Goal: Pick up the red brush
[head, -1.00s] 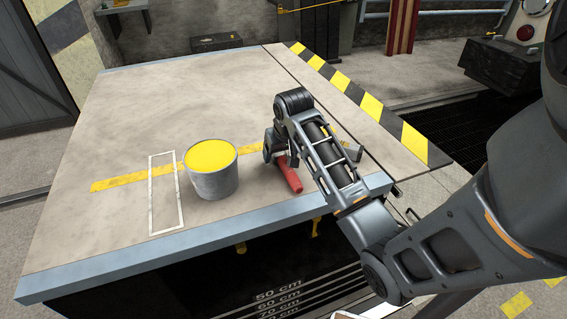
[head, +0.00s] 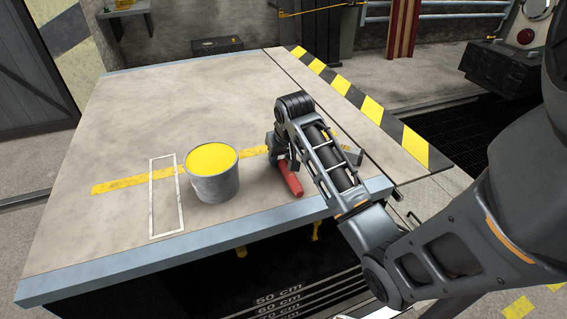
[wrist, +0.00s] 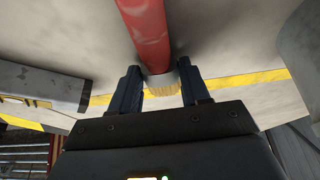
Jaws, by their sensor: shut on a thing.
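The red brush (head: 291,180) lies on the table top, to the right of the bucket of yellow paint (head: 212,172). Its red handle (wrist: 148,30) runs up out of the wrist view, and its pale bristles (wrist: 163,92) show low between the fingers. My gripper (head: 278,152) reaches down over the brush's far end, and my arm hides part of it in the head view. In the wrist view my gripper (wrist: 158,85) has one finger on each side of the brush near its metal collar, shut on it. I cannot tell whether the brush is lifted.
A white outlined rectangle (head: 153,200) is marked on the table (head: 110,130) left of the bucket. A yellow stripe (head: 120,184) crosses the table. A grey block (head: 352,155) stands right of my gripper. The table's far left is clear.

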